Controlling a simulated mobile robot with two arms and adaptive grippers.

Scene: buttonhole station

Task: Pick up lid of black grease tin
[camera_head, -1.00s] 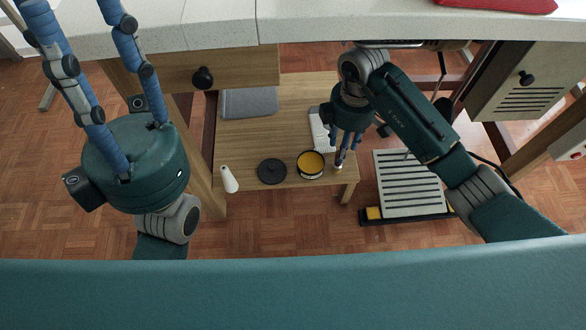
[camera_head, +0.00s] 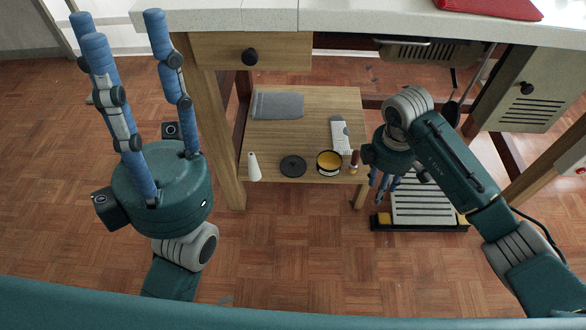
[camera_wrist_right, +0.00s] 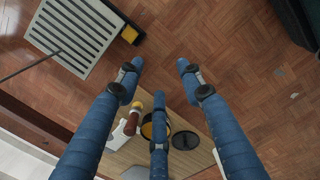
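The black lid (camera_head: 293,166) is a flat round disc lying on the low wooden shelf, near its front edge. The black grease tin (camera_head: 329,162) stands just right of it, uncovered, with yellow grease inside. In the right wrist view the lid (camera_wrist_right: 185,140) lies beyond the fingers, and the tin (camera_wrist_right: 147,131) is partly hidden by one finger. My right gripper (camera_head: 384,186) is right of the shelf, apart from lid and tin; its fingers (camera_wrist_right: 159,76) are spread and empty. My left gripper (camera_head: 118,22) is open and empty, fingers up, far left of the shelf.
The wooden shelf (camera_head: 225,178) also holds a white cone-shaped bottle (camera_head: 254,167), a grey folded thing (camera_head: 278,105), a white flat thing (camera_head: 341,135) and a small brown item (camera_head: 354,161). A slatted pedal (camera_head: 425,208) stands right. The worktop (camera_head: 350,17) overhangs the shelf.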

